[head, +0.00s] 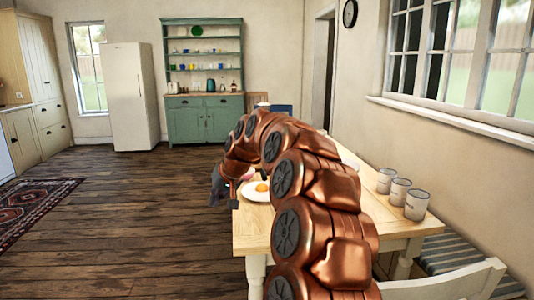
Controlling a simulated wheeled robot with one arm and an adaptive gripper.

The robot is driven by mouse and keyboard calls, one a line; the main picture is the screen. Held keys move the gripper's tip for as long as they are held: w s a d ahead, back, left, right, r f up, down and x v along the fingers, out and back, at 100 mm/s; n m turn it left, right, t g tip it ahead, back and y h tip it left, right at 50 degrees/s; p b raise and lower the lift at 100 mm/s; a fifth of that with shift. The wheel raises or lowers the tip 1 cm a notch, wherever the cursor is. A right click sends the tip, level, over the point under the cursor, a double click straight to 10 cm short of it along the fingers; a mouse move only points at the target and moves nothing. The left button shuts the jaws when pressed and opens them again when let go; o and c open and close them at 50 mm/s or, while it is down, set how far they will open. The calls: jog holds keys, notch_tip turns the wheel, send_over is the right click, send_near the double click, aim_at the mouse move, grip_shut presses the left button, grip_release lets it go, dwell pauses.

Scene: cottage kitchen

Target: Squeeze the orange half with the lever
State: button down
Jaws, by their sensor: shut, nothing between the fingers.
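A small orange thing (262,187), which looks like an orange half or fruit, lies on a white plate (254,197) on the wooden table. My copper arm arches over the table from the front right. My gripper (216,192), dark grey and small in the picture, hangs at the table's left edge, left of the plate and apart from the orange thing. It is shut and holds nothing. I cannot make out a squeezer or its lever; my arm hides much of the table behind it.
A white chair (450,284) and a striped bench cushion (455,250) are at the right front. A green dresser (204,118) and a white fridge (125,97) stand far back.

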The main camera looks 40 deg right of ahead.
jog(key=s+d+r+m+t+h+p, duration=0.1)
jog(key=d+r+m+h+p, duration=0.3)
jog(key=d, duration=0.9)
jog(key=d+r+t+p, duration=0.1)
jog(key=d+r+p, duration=0.1)
jog(key=d+r, duration=0.8)
jog(key=p, duration=0.2)
send_over(266, 175)
jog(key=d, duration=0.2)
jog(key=shift+f, duration=5.05)
jog(key=shift+w+a+f+p, duration=0.1)
jog(key=shift+a+f+p, duration=0.2)
jog(key=shift+f, duration=0.65)
jog(key=shift+w+a+f+p, duration=0.1)
jog(key=shift+a+f+p, duration=0.2)
jog(key=shift+f, duration=0.6)
